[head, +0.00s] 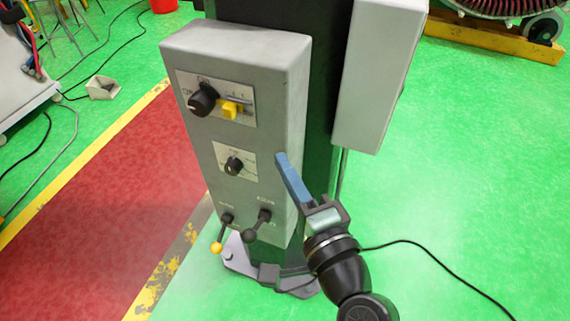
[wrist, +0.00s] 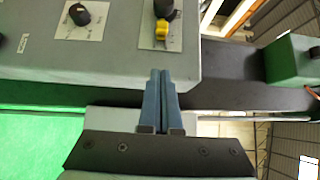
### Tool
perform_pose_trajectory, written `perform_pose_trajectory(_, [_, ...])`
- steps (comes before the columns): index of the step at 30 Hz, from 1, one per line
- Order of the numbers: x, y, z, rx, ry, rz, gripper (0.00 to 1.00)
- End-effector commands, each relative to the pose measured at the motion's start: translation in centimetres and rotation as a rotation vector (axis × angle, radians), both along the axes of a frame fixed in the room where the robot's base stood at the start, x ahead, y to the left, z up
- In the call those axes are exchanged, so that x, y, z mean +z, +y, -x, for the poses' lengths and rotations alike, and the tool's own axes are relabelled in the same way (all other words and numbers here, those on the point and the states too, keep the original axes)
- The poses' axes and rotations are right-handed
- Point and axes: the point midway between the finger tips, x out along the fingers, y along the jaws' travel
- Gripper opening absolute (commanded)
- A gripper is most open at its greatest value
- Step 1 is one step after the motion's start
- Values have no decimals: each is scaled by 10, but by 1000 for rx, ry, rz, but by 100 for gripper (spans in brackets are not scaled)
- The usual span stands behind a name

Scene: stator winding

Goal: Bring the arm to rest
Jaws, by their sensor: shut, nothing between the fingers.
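My gripper (head: 281,158) has blue fingers and stands in front of the lower right side of a grey control box. In the wrist view its two fingers (wrist: 160,76) lie together with nothing between them. The arm comes up from the bottom right in the head view. The control box (head: 270,85) carries a black knob (head: 203,100) with a yellow slider (head: 231,109), and a second knob (head: 234,165). The wrist view shows the yellow part (wrist: 161,32) beyond the fingertips. Whether the fingers touch the box I cannot tell.
Two levers, one yellow-tipped (head: 217,247) and one black (head: 249,235), stick out at the box's bottom. A second grey box (head: 375,75) is at the right. A cable (head: 440,262) runs over the green floor (head: 480,170), which is mostly clear at the right.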

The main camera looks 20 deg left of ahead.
Motion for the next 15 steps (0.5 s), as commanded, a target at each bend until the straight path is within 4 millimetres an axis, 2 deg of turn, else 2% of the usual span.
perform_pose_trajectory(7, [0, 0, 0, 0, 0, 0, 0])
perform_pose_trajectory(10, [9, -1, -5, -16, -38, 35, 0])
perform_pose_trajectory(13, [38, -7, -20, -77, -163, 152, 0])
perform_pose_trajectory(14, [52, -10, -26, -106, -217, 203, 0])
perform_pose_trajectory(15, [74, -14, -34, -154, -302, 281, 0])
